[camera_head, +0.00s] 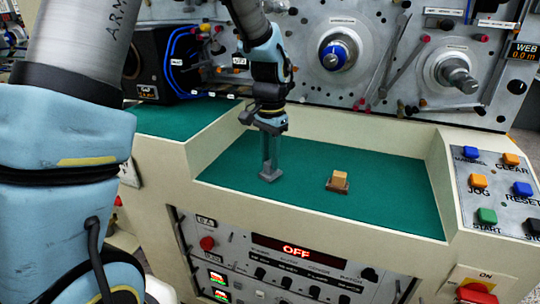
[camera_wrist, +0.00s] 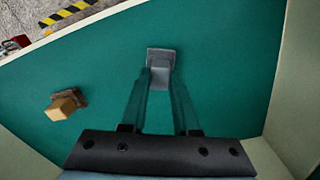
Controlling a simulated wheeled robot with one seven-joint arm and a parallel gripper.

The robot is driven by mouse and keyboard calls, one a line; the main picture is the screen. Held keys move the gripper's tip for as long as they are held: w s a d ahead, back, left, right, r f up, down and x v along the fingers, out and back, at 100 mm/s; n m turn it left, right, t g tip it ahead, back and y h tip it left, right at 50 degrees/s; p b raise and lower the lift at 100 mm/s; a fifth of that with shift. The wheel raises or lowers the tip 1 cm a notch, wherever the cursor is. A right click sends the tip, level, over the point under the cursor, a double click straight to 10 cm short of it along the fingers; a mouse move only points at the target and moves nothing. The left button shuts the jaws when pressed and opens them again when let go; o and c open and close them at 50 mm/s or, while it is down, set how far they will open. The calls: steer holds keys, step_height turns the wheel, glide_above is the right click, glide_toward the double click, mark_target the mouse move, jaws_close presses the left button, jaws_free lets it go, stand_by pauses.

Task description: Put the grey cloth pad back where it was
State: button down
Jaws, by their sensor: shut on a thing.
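The grey cloth pad (camera_wrist: 160,57) shows in the wrist view between the tips of my gripper (camera_wrist: 161,78), with a wider grey part just beyond them. In the head view my gripper (camera_head: 270,168) points straight down over the left part of the green recessed surface (camera_head: 225,180). The pad (camera_head: 270,177) is at the fingertips, low at the green surface. I cannot tell whether it touches the surface or is slightly above it. The fingers are shut on the pad and hide part of it.
A tan block on a brown base (camera_head: 339,182) stands to the right on the green surface; it also shows in the wrist view (camera_wrist: 64,105). Cream walls edge the recess. A button panel (camera_head: 495,190) is at the right. The green surface is otherwise clear.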

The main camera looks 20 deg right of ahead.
mark_target(270, 162)
steer(key=c, duration=0.7)
jaws_free()
steer(key=shift+f, duration=0.1)
steer(key=shift+o, duration=0.2)
step_height(270, 162, up, 12)
steer(key=b, duration=0.2)
steer(key=w+a+f+n, duration=0.1)
steer(key=a+f+n, duration=0.2)
steer(key=a, duration=0.6)
steer(key=w+a+f+n, duration=0.1)
steer(key=a+f+n, duration=0.2)
steer(key=a, duration=0.5)
steer(key=s+a+f+n, duration=0.2)
steer(key=s+a+n, duration=0.1)
steer(key=a, duration=0.3)
steer(key=s+a+f+n+t, duration=0.1)
steer(key=s+a+f+n, duration=0.2)
steer(key=a, duration=0.4)
steer(key=shift+f+t, duration=0.15)
steer(key=shift+t, duration=0.15)
